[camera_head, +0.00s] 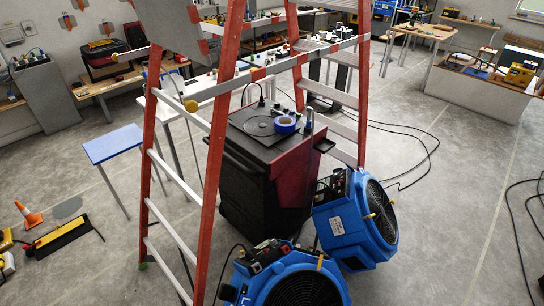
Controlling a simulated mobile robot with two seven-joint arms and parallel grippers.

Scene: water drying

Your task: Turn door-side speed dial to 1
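Two blue fans stand on the floor around the ladder's foot. The right fan (330,222) is tilted, with its round black grille facing right. Its dark control area (331,186) sits at its upper left. The front fan (247,284) is cut off by the bottom edge, with a similar dark control area (268,252) on top. Yellow strips show near both grilles. The speed dials are too small to make out, and so are their settings. No door is clearly visible, so I cannot tell which fan is door-side. Neither of my grippers is in view.
A tall orange ladder (216,125) stands in front of a black cabinet (239,175), which bears blue tape (285,124). A blue-topped table (112,143) is at left. Black cables cross the floor at right. Grey floor (450,225) right of the fans is mostly clear.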

